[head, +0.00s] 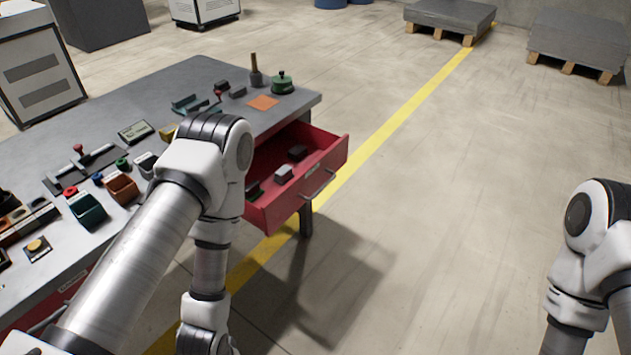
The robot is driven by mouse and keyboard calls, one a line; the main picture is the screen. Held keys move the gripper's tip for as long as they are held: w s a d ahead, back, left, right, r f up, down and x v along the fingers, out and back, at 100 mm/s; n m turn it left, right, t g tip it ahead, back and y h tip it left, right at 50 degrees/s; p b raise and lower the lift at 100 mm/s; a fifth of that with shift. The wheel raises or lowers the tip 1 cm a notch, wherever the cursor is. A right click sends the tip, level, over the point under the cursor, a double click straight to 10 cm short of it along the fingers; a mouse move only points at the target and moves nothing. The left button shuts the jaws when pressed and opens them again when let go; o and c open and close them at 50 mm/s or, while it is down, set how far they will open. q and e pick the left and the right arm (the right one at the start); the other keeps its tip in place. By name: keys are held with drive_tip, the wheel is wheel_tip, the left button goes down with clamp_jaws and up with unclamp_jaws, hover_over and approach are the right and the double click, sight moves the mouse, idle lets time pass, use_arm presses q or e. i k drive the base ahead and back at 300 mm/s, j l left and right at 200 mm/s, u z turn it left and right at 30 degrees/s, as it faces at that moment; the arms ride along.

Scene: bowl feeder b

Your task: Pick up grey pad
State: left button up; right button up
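An open red drawer (328,178) sticks out from the workbench. In it a small block with a light grey top (284,173) lies near the middle. A darker grey block (298,152) lies behind it, and a dark green piece (254,190) lies at the near left, partly behind my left arm. I cannot tell for sure which of the grey blocks is the grey pad. My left arm reaches across the bench and bends down beside the drawer; its gripper is below the picture. My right arm is at the right edge, over open floor; its gripper is out of the picture.
The grey workbench (150,100) holds several small bins, tools, an orange square (263,103) and a green round pot (282,84). A yellow floor line (400,118) runs past the drawer. The floor on the right is clear up to grey stacks on pallets (575,45).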

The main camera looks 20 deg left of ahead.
sight(284, 175)
drive_tip(key=u, duration=3.35)
drive_tip(key=z, duration=2.65)
drive_tip(key=i+l+u, duration=0.1)
drive_tip(key=i+l, duration=0.3)
drive_tip(key=l, duration=0.15)
drive_tip(key=i+l, duration=0.45)
drive_tip(key=l+u, duration=0.05)
drive_tip(key=l, duration=0.05)
